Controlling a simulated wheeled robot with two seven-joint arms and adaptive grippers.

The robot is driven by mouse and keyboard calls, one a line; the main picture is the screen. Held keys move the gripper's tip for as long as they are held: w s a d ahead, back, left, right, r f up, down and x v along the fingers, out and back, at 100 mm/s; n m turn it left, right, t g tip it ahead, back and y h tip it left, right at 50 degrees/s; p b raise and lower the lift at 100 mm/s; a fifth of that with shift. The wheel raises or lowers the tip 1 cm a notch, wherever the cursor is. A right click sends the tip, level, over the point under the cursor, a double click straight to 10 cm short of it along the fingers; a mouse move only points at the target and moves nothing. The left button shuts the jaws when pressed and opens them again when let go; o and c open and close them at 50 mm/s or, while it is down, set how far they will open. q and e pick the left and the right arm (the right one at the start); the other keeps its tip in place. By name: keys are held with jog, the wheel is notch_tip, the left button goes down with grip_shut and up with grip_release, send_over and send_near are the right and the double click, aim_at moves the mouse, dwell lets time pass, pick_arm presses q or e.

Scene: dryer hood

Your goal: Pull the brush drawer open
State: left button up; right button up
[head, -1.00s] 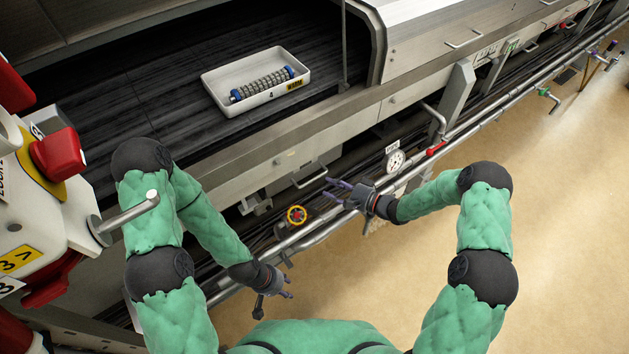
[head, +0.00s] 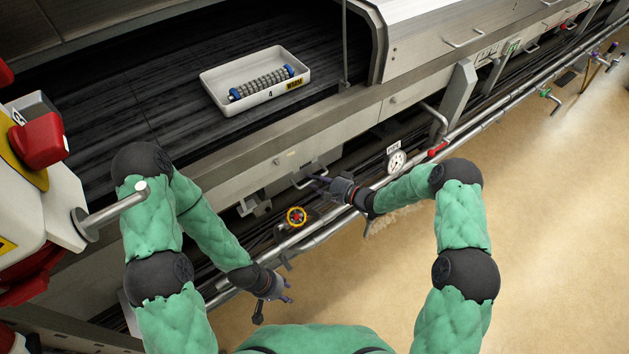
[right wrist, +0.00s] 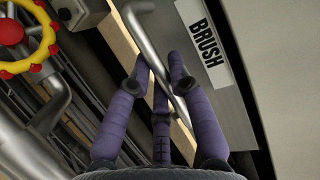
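The brush drawer shows in the right wrist view as a grey metal front (right wrist: 228,98) with a white BRUSH label (right wrist: 203,42). Its bent bar handle (right wrist: 146,38) runs between my right gripper's purple fingers (right wrist: 158,66), with a gap still visible between the fingertips. In the head view the handle (head: 298,181) sits on the machine's lower front, and the drawer looks closed. My right gripper (head: 318,184) is at the handle; its fingers partly hide it. I cannot tell whether they touch the bar. My left gripper (head: 275,303) is open and empty, low beside the pipes.
A white tray (head: 240,108) with a blue-ended roller stands on the dark belt. A red-yellow valve wheel (head: 296,216), pipes (head: 330,228) and a gauge (head: 397,161) are near the handle. A red-and-white machine (head: 45,200) is at left. The floor at right is clear.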

grip_shut()
jog(key=s+d+p, duration=0.4)
jog(key=s+d, duration=0.6)
jog(key=s, duration=0.3)
jog(key=shift+s, duration=0.35)
jog(key=o, duration=0.8)
grip_release()
jog(key=v, duration=1.2)
jog(key=shift+a, duration=0.1)
